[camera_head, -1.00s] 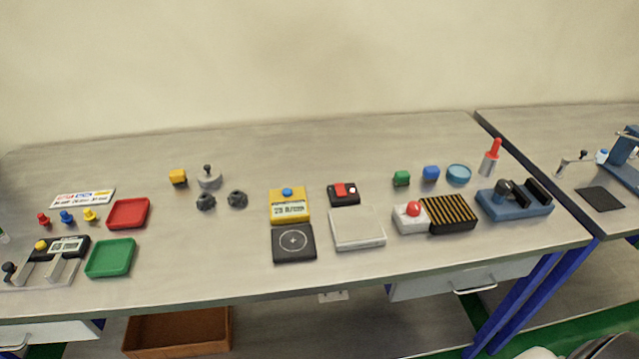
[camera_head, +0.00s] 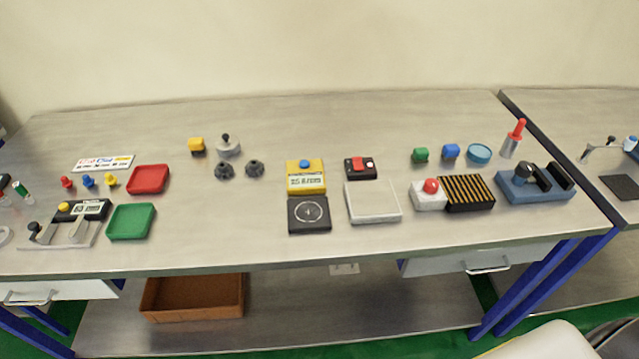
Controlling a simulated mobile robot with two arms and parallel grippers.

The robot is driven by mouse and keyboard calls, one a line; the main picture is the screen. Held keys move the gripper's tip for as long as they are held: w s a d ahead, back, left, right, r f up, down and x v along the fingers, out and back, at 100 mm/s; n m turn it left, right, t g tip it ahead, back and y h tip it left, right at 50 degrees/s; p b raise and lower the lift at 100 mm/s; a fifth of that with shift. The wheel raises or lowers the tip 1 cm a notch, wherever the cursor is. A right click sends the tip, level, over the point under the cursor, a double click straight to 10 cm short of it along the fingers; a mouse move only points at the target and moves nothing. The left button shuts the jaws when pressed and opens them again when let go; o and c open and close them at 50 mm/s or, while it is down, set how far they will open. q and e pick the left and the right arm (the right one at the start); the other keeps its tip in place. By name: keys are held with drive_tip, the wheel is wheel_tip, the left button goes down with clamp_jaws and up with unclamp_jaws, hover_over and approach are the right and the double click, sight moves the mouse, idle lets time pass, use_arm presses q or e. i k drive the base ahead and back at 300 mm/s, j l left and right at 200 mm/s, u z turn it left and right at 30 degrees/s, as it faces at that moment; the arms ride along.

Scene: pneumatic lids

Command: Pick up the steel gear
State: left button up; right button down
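Two small dark grey, gear-like parts stand close together on the workbench, left of its middle: a left dark grey part (camera_head: 224,171) and a right dark grey part (camera_head: 254,169). Both look toothed and have a raised top. Just behind them is a lighter grey round piece (camera_head: 228,149) with a black knob. At this size I cannot tell which of them is steel. Neither of my grippers shows in the head view.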

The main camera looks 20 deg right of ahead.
sight(222, 170)
drive_tip(key=i+j+z, duration=0.15)
drive_tip(key=j+z, duration=0.2)
drive_tip(key=i+j+z, duration=0.1)
drive_tip(key=j+z, duration=0.2)
drive_tip(key=j, duration=0.15)
drive_tip(key=j+z, duration=0.35)
